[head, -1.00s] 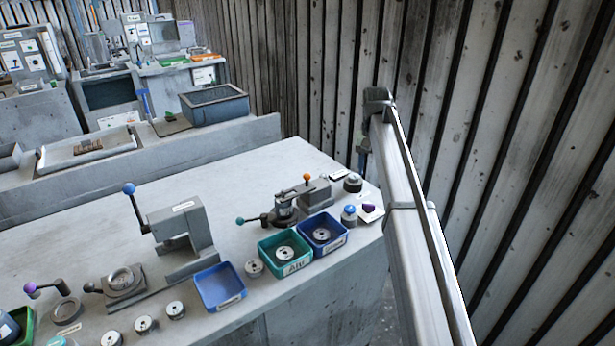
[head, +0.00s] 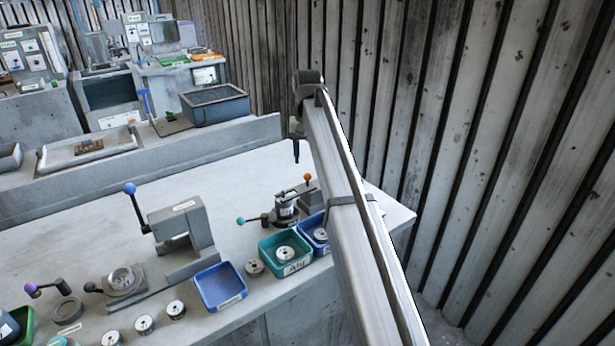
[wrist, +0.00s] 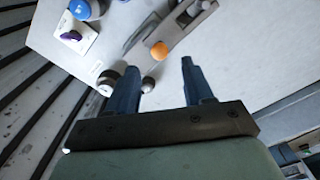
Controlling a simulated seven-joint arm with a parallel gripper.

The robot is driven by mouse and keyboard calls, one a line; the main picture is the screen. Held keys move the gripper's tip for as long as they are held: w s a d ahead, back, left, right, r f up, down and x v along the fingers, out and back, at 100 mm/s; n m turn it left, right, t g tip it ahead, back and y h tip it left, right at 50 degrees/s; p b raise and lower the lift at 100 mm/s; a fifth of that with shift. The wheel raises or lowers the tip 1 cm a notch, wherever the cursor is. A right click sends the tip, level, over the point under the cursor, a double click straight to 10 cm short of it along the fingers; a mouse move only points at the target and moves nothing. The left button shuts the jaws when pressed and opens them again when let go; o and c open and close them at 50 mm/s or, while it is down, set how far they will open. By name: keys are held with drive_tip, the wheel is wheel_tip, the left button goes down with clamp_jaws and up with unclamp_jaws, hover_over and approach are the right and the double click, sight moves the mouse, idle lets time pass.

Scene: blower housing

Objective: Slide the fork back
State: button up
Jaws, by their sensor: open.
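The fixture with the orange ball knob (head: 307,177) stands at the back right of the bench, beside a clamp with a teal knob (head: 241,221). I cannot tell for sure which part is the fork. The wrist view shows the orange knob (wrist: 158,50) and a grey slotted block (wrist: 180,22) next to it. My gripper (head: 296,152) hangs above the bench, apart from the fixture in the head view. In the wrist view its two blue fingers are spread (wrist: 157,75), empty, with the orange knob ahead between their lines.
A teal tray (head: 268,258) and a blue tray (head: 325,247) stand in front of the fixture. In the wrist view, a blue knob (wrist: 82,9), a white card (wrist: 78,36) and a dark-topped round part (wrist: 107,82) lie left. A corrugated wall (head: 480,140) stands right.

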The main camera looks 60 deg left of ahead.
sight(308, 176)
wheel_tip(308, 176, down, 8)
drive_tip(key=shift+r, duration=0.25)
clamp_jaws()
idle(0.6)
drive_tip(key=shift+w, duration=0.1)
